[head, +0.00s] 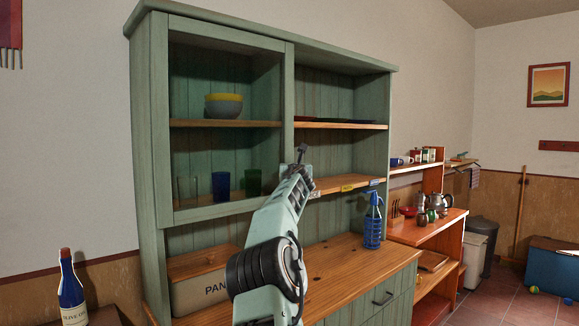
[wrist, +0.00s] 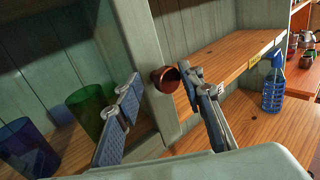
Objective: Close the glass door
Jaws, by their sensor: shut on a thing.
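The glass door (head: 289,100) is the framed left front of a green cabinet. In the head view it looks about flush with the cabinet front; I cannot tell if a small gap is left. Its copper-coloured round knob (wrist: 165,79) sits on the door's right stile (wrist: 140,50). My gripper (head: 302,155) is at that stile, and it also shows in the wrist view (wrist: 159,76). Its fingers are on either side of the knob, the right one against it. The left finger's contact is unclear. In the head view my gripper hides the knob.
Behind the glass are a blue cup (head: 221,186), a green cup (head: 253,183) and stacked bowls (head: 223,106). A blue siphon bottle (head: 373,222) stands on the counter (head: 335,262) at right. A bread box (head: 205,280) is below the door.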

